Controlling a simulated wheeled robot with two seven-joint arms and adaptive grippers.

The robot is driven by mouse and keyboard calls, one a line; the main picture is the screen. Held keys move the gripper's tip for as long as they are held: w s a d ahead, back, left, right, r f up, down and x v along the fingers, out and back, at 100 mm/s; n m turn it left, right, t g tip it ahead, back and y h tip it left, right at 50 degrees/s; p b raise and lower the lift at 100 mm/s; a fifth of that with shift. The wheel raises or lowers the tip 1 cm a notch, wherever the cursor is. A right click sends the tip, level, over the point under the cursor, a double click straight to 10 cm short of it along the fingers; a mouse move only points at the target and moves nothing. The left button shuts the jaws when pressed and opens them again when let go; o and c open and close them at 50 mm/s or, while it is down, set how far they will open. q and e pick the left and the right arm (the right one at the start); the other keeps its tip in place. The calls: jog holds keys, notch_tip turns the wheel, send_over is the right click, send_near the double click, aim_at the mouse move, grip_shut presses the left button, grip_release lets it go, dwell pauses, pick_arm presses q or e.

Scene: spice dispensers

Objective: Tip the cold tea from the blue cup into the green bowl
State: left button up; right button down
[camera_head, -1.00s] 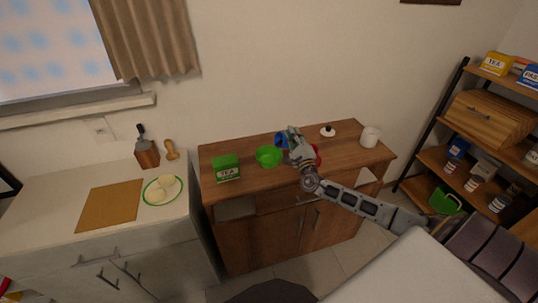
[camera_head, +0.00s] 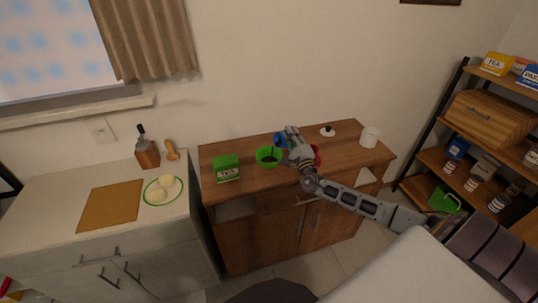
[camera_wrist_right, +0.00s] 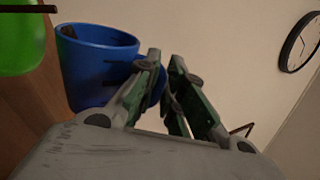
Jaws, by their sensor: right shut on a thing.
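The blue cup (camera_head: 280,139) is held above the brown cabinet top, at the far right edge of the green bowl (camera_head: 259,160). In the right wrist view the cup (camera_wrist_right: 88,75) is large, and its handle side is between the fingers. My right gripper (camera_head: 288,139) is shut on the cup's handle; its fingers also show in the wrist view (camera_wrist_right: 165,88). The cup looks tipped toward the bowl. Dark liquid shows in the bowl, with a dark streak between cup and bowl. The bowl (camera_wrist_right: 20,40) is partly cut off in the wrist view. My left gripper is out of view.
A green tea box (camera_head: 227,169) stands left of the bowl. A red object (camera_head: 318,154) is partly hidden behind my right gripper. A white lid with a dark knob (camera_head: 327,131) and a white canister (camera_head: 369,137) are farther right. Cabinet top between box and bowl is clear.

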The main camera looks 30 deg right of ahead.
aim_at(281, 146)
jog(key=shift+w+a+r+n+y+p, duration=0.1)
jog(key=shift+a+r+n+y+p, duration=0.15)
jog(key=shift+a+n, duration=0.35)
jog(key=shift+w+a+r+n+y+p, duration=0.15)
jog(key=shift+a+n+y+p, duration=0.2)
jog(key=shift+a+n, duration=0.25)
jog(key=shift+a+r+n+t+y+p, duration=0.3)
jog(key=shift+a+n, duration=0.25)
jog(key=shift+n, duration=0.35)
jog(key=shift+a+r+n+t+y+p, duration=0.15)
jog(key=shift+a+n+y, duration=0.3)
jog(key=shift+n, duration=0.45)
dwell(0.3)
jog(key=d+m, duration=0.1)
jog(key=d+f+m+h+b, duration=0.1)
jog(key=m, duration=0.1)
jog(key=d+m+h+b, duration=0.1)
jog(key=shift+s+d+f+m+g, duration=0.1)
jog(key=shift+s+f+m+g, duration=0.1)
jog(key=shift+f+m+g, duration=0.15)
jog(key=shift+r, duration=0.2)
jog(key=shift+d, duration=0.15)
